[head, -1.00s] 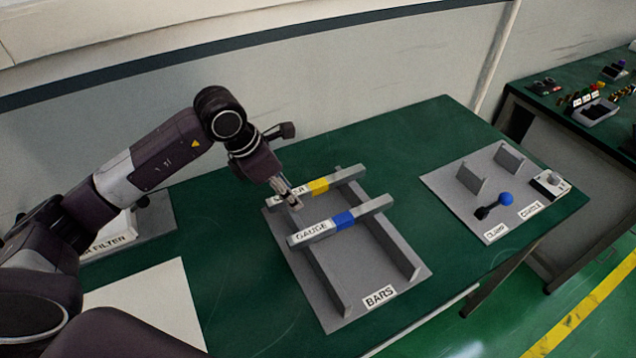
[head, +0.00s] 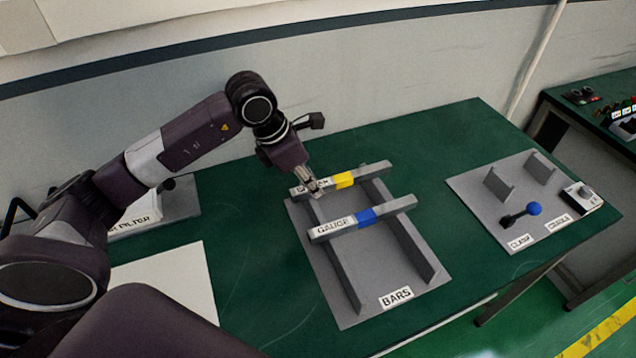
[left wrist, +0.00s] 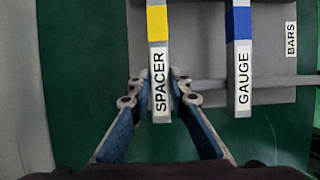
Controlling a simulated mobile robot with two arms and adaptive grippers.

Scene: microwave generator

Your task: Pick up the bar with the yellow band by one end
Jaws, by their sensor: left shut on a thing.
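The bar with the yellow band (head: 343,180) is grey and lies across two rails of the bar rack (head: 346,290). In the left wrist view this bar (left wrist: 158,25) carries a label reading SPACER. My left gripper (head: 316,188) is shut on its labelled left end, with one finger on each side of the label. The fingers partly cover the label in the head view. The bar with the blue band (head: 365,217), labelled GAUGE, lies parallel and apart from it, nearer the front of the rack. My right gripper is not in view.
A plate marked BARS (head: 396,297) carries the rack on the green table (head: 250,225). To the right, a grey board (head: 490,215) holds brackets and a blue-knobbed clamp. A white sheet (head: 170,275) lies at left. A wall (head: 400,70) stands behind.

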